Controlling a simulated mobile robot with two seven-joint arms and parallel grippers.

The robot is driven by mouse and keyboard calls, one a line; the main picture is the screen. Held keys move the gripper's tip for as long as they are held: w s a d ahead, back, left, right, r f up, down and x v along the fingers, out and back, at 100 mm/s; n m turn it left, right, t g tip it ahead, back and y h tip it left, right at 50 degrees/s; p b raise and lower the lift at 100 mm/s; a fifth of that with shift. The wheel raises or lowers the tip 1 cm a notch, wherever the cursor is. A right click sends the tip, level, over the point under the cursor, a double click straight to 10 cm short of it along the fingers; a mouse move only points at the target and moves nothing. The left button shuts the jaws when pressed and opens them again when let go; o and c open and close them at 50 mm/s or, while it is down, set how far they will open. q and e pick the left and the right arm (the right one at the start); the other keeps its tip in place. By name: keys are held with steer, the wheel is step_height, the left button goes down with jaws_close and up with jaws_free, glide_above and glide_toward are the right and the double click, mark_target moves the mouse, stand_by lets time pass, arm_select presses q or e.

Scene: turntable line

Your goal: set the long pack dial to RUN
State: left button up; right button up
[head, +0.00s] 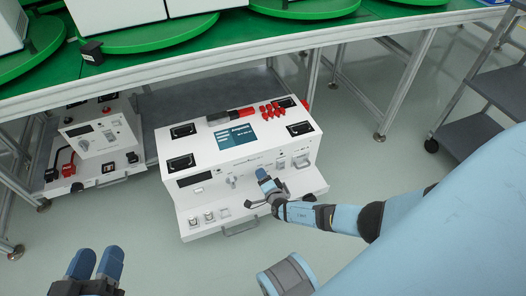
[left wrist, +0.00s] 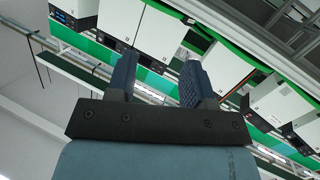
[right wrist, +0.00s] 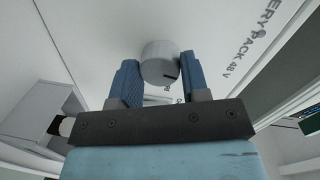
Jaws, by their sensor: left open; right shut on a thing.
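The long battery pack (head: 215,150) is a white box with a sloped front panel, standing below the green line. Its round light grey dial (right wrist: 160,62) fills the gap between my right fingers in the right wrist view. A dark mark shows at the dial's lower right edge; the small labels beside it are mostly hidden, so I cannot read the setting. My right gripper (right wrist: 162,84) is shut on the dial; in the head view it (head: 266,184) reaches the pack's front. My left gripper (head: 96,262) is open and empty at the lower left, also in the left wrist view (left wrist: 160,82).
A second, smaller white unit (head: 100,140) with red and black parts stands left of the pack. The green turntable line (head: 240,32) runs above. A grey cart (head: 490,90) stands at the right. The floor in front is clear.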

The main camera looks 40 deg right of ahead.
arm_select(q)
steer(key=shift+r+t+p, duration=0.3)
steer(key=shift+r+t, duration=0.1)
steer(key=shift+r, duration=0.6)
arm_select(e)
steer(key=shift+n, duration=0.8)
arm_select(q)
steer(key=shift+a, duration=0.1)
arm_select(e)
steer(key=o, duration=0.9)
steer(key=shift+o, duration=0.2)
arm_select(q)
step_height(320, 180, up, 8)
steer(key=t+p, duration=0.3)
steer(key=p, duration=0.2)
steer(key=shift+a+n+p, duration=0.35)
steer(key=shift+n+p, duration=0.05)
arm_select(e)
steer(key=v, duration=1.3)
steer(key=shift+s, duration=0.35)
arm_select(q)
steer(key=shift+s, duration=0.1)
arm_select(e)
steer(key=shift+a, duration=0.15)
